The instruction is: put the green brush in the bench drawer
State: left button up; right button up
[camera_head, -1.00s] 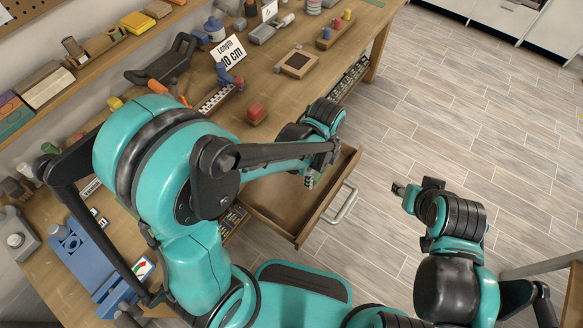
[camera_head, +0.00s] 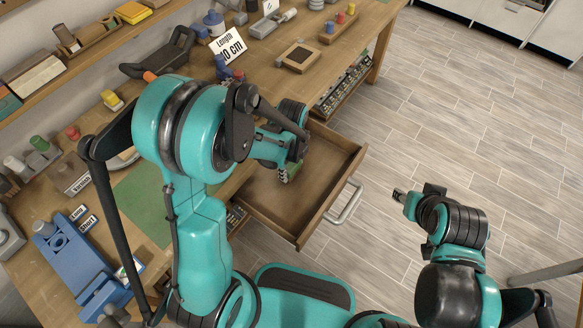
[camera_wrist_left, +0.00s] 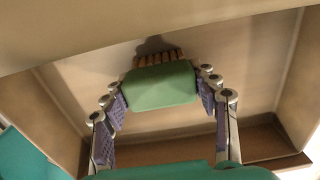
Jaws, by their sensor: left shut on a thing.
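The bench drawer (camera_head: 333,203) stands pulled out from the bench, its inside facing up. My left gripper (camera_head: 285,174) is over the drawer's inner left part, close to the bench edge. In the left wrist view my left gripper (camera_wrist_left: 160,103) is shut on the green brush (camera_wrist_left: 160,86), with a finger at each side of its green back. The brown bristles (camera_wrist_left: 160,57) point away from the gripper, toward the drawer's pale floor. I cannot tell whether they touch it. The brush is hardly visible in the head view. My right gripper (camera_head: 400,195) is over the floor, right of the drawer; its jaws are too small to judge.
The wooden bench (camera_head: 265,80) holds a "Length 10 cm" sign (camera_head: 228,46), a small wooden tray (camera_head: 298,58) and a blue fixture (camera_head: 75,262). The drawer's metal handle (camera_head: 346,203) sticks out to the right. Open tiled floor lies beyond it.

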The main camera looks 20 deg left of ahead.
pick_arm(q)
jog(key=shift+f, duration=0.15)
jog(key=o, duration=1.5)
jog(key=shift+c, duration=0.2)
